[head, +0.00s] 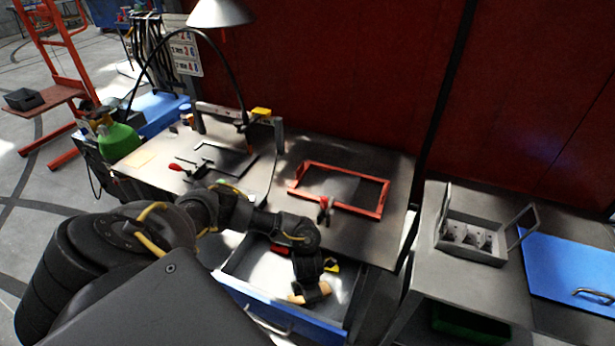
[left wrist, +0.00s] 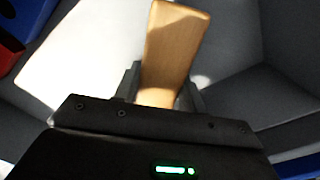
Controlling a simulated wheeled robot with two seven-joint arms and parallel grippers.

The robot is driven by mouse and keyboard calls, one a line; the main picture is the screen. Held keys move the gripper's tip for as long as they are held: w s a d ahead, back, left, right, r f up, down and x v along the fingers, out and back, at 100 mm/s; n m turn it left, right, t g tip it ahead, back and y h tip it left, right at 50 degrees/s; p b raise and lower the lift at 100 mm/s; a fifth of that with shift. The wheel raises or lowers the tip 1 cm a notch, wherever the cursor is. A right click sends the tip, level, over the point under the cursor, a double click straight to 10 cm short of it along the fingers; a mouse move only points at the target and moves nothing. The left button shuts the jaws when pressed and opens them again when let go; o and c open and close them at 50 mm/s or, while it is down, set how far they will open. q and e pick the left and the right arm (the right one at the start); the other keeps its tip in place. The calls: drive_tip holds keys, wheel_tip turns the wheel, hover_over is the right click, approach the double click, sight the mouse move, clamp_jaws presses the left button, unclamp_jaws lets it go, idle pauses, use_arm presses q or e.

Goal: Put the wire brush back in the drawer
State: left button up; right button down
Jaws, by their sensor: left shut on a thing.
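The wire brush shows as a pale wooden handle in the left wrist view (left wrist: 176,45), and part of it shows in the head view (head: 296,299). My left gripper (head: 312,294) is shut on this handle, which passes between its fingers in the left wrist view (left wrist: 160,92). The bristles are hidden. The drawer (head: 262,305) is pulled open under the workbench, with a blue front and a pale interior. The gripper and brush are over or inside the drawer; whether the brush touches the floor of it cannot be told. My right gripper is not in view.
A red rectangular frame (head: 377,212) with a red-handled clamp lies on the workbench top (head: 342,240) above the drawer. A small yellow item (head: 331,266) shows near the gripper. A grey socket box (head: 470,255) stands on the right-hand bench.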

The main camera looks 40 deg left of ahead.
use_arm(q)
drive_tip(key=shift+f, duration=0.15)
drive_tip(key=o, duration=0.8)
drive_tip(key=shift+o, duration=0.7)
drive_tip(key=shift+r, duration=0.6)
wheel_tip(320, 180, up, 10)
drive_tip(key=shift+w+f+b, duration=0.1)
drive_tip(key=shift+b, duration=0.25)
drive_tip(key=shift+r, duration=0.7)
